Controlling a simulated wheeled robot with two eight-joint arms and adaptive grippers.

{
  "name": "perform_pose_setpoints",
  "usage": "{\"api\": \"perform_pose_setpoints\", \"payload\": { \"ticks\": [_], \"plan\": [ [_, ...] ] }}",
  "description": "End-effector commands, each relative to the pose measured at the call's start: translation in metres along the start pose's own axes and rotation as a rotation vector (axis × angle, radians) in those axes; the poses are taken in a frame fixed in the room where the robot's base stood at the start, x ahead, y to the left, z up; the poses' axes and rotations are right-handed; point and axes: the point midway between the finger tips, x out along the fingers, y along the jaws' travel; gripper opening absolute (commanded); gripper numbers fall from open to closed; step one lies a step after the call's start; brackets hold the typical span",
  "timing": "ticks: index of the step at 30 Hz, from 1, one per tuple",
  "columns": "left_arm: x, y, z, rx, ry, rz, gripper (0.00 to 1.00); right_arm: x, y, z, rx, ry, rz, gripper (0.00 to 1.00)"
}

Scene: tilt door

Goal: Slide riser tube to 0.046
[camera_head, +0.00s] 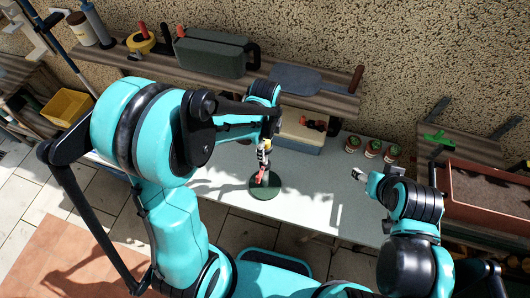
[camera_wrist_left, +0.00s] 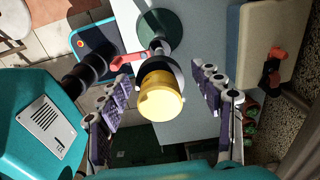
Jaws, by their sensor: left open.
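The stand has a round dark green base (camera_head: 265,187) on the pale table. A red lever (camera_head: 261,175) sits low on it. In the left wrist view the same base (camera_wrist_left: 165,22) is at the top, the red lever (camera_wrist_left: 124,61) sticks out to the left, and a yellow round top (camera_wrist_left: 161,97) faces the camera. The riser tube below that top is mostly hidden by it. My left gripper (camera_wrist_left: 163,98) is open above the stand, with the yellow top between its fingers and a gap on each side. My right gripper (camera_head: 364,176) is empty-looking over the table's right part, its fingers too small to judge.
A wooden shelf (camera_head: 335,101) behind holds a dark green toolbox (camera_head: 212,54). A cream box with a red handle (camera_head: 300,135) is behind the stand. The table between stand and right arm is clear.

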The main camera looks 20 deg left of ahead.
Motion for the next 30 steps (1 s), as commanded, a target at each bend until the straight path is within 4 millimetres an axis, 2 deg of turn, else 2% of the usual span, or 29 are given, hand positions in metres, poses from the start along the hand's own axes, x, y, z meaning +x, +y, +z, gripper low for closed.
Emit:
{"api": "perform_pose_setpoints", "payload": {
  "ticks": [11, 30],
  "plan": [
    [-0.007, 0.0, 0.0, 0.0, 0.0, 0.0, 0.66, -0.004, 0.0, -0.003, 0.0, 0.0, 0.0, 0.6],
    [-0.061, 0.0, 0.0, 0.0, 0.0, 0.0, 0.66, -0.034, 0.0, -0.024, 0.0, 0.0, 0.0, 0.6]
  ]
}}
